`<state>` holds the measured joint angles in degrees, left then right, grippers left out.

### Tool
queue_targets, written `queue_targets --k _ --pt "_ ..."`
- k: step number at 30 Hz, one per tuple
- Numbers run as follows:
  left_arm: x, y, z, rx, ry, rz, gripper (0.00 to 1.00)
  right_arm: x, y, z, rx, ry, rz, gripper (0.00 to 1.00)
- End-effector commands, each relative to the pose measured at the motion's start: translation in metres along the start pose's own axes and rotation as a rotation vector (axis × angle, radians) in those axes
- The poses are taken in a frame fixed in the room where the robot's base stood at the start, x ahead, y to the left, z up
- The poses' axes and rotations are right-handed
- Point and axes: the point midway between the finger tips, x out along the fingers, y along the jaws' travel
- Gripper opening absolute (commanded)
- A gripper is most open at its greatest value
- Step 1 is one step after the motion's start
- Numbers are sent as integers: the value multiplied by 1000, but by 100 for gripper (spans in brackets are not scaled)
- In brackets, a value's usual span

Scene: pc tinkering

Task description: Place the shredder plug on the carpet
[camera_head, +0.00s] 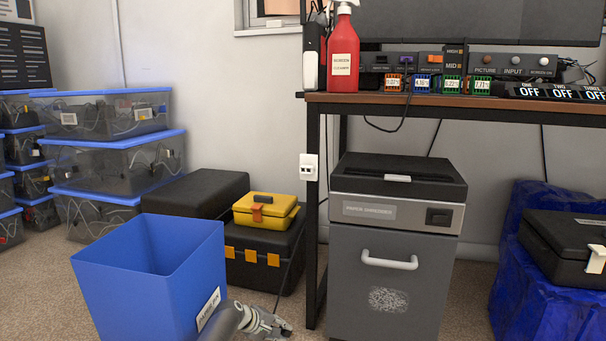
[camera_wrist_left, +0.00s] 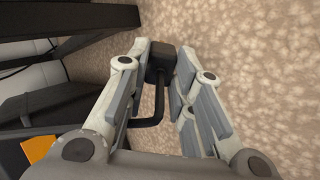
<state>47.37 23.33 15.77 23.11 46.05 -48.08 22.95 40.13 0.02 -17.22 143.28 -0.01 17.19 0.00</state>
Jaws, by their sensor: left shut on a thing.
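The black shredder plug (camera_wrist_left: 158,62) sits between the finger pads of my left gripper (camera_wrist_left: 163,54) in the left wrist view, with its bent cable hanging back between the fingers. In the head view my left gripper (camera_head: 272,325) is low, close over the floor, right of the blue bin. The plug is hard to make out there. A thin dark cable runs down towards the gripper. The beige carpet (camera_wrist_left: 265,70) fills the right of the wrist view and also shows in the head view (camera_head: 45,265). The grey paper shredder (camera_head: 385,285) stands under the desk. My right gripper is out of view.
The blue bin (camera_head: 150,285) stands left of the gripper. Black cases and a yellow toolbox (camera_head: 266,211) are behind it. The desk leg (camera_head: 314,255) is close on its right. Clear boxes (camera_head: 110,160) are stacked at left.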

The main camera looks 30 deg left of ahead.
Motion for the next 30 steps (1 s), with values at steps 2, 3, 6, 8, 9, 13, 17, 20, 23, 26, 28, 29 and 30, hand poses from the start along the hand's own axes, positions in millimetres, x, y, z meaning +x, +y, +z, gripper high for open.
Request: queue_targets --k 2,3,6,8,9,13,17,20,23,26,28,29,30 --pt "0 0 0 0 0 1 0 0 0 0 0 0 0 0" --pt "0 0 0 0 0 1 0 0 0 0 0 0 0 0" --pt "0 0 0 0 0 0 0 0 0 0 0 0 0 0" --pt "0 0 0 0 0 0 0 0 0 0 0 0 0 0" --pt "0 0 0 0 0 0 0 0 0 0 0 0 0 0" --pt "1 -1 0 0 0 0 0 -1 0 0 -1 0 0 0" --pt "2 -2 0 -1 0 0 0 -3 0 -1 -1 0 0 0" --pt "4 -4 0 -1 0 0 0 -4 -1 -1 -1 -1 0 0" --pt "5 -5 0 -1 0 0 0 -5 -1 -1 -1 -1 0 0" --pt "6 -6 0 -1 0 0 0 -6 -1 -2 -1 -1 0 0" --pt "6 -7 0 -1 0 0 0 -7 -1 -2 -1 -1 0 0" --pt "7 -7 0 -1 0 0 0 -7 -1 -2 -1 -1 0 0" --pt "7 -7 0 -1 0 0 0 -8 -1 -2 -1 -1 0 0"
